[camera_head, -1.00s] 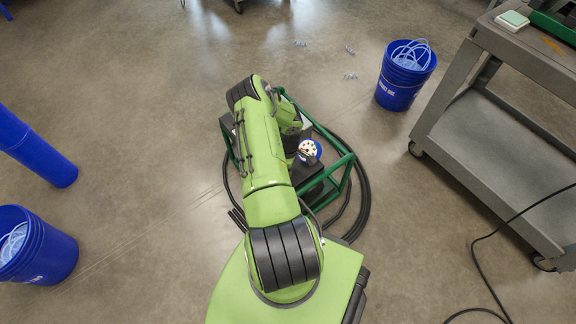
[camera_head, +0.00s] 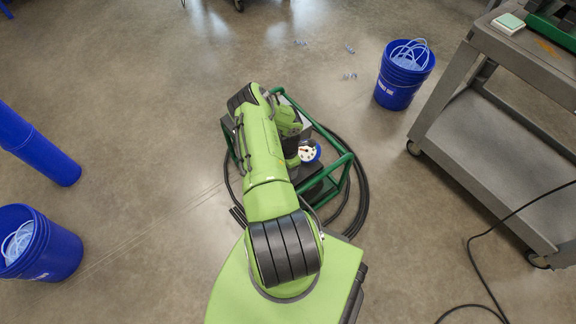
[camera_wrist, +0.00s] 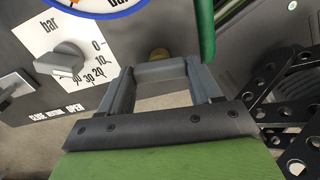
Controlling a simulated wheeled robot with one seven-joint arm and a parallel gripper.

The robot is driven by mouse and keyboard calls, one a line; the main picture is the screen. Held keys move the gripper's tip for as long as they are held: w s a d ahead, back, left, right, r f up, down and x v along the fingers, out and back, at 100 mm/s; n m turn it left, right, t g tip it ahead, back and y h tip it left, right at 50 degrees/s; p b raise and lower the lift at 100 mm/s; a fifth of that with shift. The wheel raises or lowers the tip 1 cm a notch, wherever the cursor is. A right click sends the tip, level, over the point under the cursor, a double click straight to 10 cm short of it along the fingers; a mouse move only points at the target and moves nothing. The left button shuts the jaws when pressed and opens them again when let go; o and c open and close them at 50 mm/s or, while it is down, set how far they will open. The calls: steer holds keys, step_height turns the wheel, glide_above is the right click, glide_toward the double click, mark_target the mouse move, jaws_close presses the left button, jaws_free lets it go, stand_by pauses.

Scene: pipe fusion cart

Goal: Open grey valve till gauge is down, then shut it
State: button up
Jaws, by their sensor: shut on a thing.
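My gripper (camera_wrist: 160,80) is shut on this handle. The round gauge (camera_head: 308,151), white-faced with a blue rim, sits on the cart beside my arm. Its lower rim also shows at the top of the wrist view (camera_wrist: 96,12), but most of the face is cut off there, and I cannot read its value. My arm hides my gripper and the handle in the head view.
On the dark panel left of my gripper are a grey knob (camera_wrist: 60,60) over a bar scale and a grey lever (camera_wrist: 14,88). The cart's green frame (camera_head: 343,172) and black hoses surround the work. A bucket (camera_head: 405,75) and grey trolley (camera_head: 500,150) stand right.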

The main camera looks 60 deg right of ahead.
steer(key=shift+n, duration=0.5)
steer(key=o, duration=1.1)
steer(key=shift+c, duration=0.2)
steer(key=shift+r, duration=0.1)
step_height(320, 180, up, 16)
steer(key=p, duration=0.5)
steer(key=shift+p, duration=0.35)
steer(key=shift+f, duration=0.2)
